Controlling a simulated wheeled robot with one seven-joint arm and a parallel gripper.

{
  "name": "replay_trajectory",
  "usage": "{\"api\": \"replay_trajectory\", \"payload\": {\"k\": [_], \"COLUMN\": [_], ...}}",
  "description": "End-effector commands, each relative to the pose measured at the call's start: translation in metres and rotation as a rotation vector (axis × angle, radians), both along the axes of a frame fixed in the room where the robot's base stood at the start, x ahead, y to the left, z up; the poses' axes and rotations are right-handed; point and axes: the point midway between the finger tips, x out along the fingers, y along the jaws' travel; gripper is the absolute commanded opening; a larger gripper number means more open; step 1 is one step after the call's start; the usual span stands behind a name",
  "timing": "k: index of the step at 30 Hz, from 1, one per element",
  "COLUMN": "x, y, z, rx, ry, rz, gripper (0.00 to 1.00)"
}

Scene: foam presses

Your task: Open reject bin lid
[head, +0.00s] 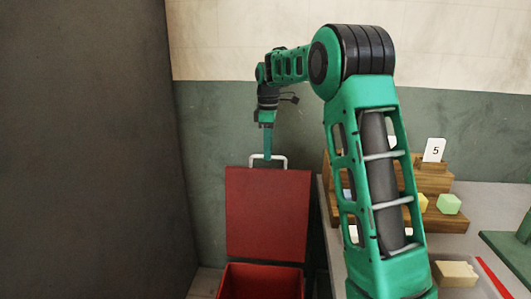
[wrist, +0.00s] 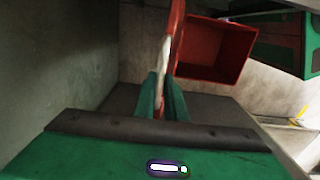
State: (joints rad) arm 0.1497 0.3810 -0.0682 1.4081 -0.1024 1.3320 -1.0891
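The reject bin (head: 262,283) is a red box low in the middle of the head view. Its red lid (head: 267,213) stands raised, about upright, and the bin's mouth is open. A pale handle (head: 283,160) sits at the lid's top edge. My gripper (head: 267,157) reaches down from above to this handle. In the wrist view, the green fingers (wrist: 163,90) are on both sides of the pale handle (wrist: 163,60) and appear shut on it. The lid (wrist: 176,18) is nearly edge-on there, with the open bin (wrist: 213,48) right of it; the inside I can see looks empty.
A dark grey panel (head: 85,150) fills the left side. A grey table (head: 480,205) on the right holds a wooden stepped rack (head: 432,183) with a card reading 5 (head: 434,150), a green block (head: 449,204) and a tan block (head: 455,273). A green wall stands behind the bin.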

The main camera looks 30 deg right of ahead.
Motion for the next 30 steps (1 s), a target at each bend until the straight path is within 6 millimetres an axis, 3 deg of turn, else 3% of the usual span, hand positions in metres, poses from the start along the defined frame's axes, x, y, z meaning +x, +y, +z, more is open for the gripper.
{"api": "replay_trajectory", "payload": {"k": [5, 16, 28, 30], "x": [-0.010, -0.063, -0.070, -0.070], "y": [0.007, 0.043, 0.047, 0.047], "z": [0.004, 0.007, 0.006, 0.006], "rx": [-0.002, 0.000, 0.000, 0.000], "ry": [-0.005, -0.002, -0.002, -0.002], "rz": [0.001, 0.002, 0.000, 0.000], "gripper": [0.00, 0.00, 0.00, 0.23]}}
